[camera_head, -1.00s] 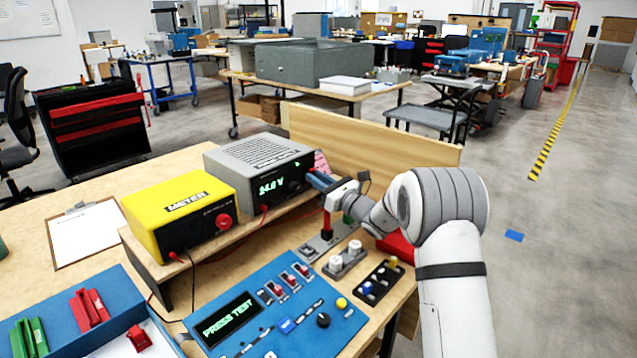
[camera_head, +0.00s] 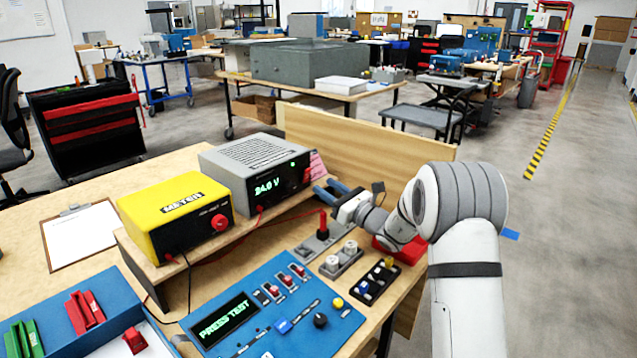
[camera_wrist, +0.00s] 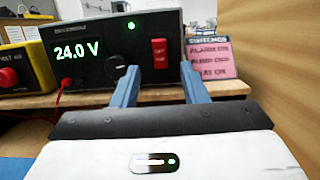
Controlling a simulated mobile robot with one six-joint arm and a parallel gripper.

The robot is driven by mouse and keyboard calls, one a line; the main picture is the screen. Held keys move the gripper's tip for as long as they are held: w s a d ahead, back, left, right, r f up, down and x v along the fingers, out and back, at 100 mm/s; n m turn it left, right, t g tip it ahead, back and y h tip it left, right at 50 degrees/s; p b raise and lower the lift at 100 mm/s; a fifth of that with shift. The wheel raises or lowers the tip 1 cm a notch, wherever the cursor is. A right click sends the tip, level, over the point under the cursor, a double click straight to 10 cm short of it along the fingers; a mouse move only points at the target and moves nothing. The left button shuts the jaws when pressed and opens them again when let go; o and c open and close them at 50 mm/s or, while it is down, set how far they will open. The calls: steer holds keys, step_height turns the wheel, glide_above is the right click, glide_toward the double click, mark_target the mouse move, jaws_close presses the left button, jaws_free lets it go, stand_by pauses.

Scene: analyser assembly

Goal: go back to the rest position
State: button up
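My gripper (camera_head: 328,191) is at the right end of the bench, in front of the grey power supply (camera_head: 258,166) and apart from it. Its two blue fingers stand apart with nothing between them; they also show in the wrist view (camera_wrist: 160,85). In the wrist view the supply's front (camera_wrist: 100,50) reads 24.0 V, with a lit green light and a red switch (camera_wrist: 160,52). A red plug (camera_head: 322,224) stands upright in a grey block below my gripper. My arm reaches in from the right.
The yellow meter (camera_head: 175,215) stands left of the supply on the wooden shelf. The blue panel (camera_head: 265,338) reads PRESS TEST. Grey and black blocks with knobs (camera_head: 342,258) lie below my gripper. A wooden board (camera_head: 370,155) rises behind. Open floor lies to the right.

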steer(key=shift+v, duration=1.25)
steer(key=s+a+r+n+g+h+p, duration=0.1)
steer(key=s+r+n+g+h+p, duration=0.15)
steer(key=s+n+g, duration=0.4)
steer(key=s+r+n+g+h+p, duration=0.1)
steer(key=s+r+n+p, duration=0.15)
steer(key=s, duration=0.75)
steer(key=s+a+r+n+g+h+p, duration=0.1)
steer(key=s+r+n+g+p, duration=0.1)
steer(key=s+r+n+g, duration=0.35)
steer(key=s+d+n+t+h+p, duration=0.3)
steer(key=s+d+n+h+p, duration=0.3)
steer(key=s+d+n+h, duration=0.5)
steer(key=s+d, duration=0.6)
steer(key=s, duration=0.2)
steer(key=shift+s+d+r+h+p, duration=0.2)
steer(key=shift+r+h+p, duration=0.15)
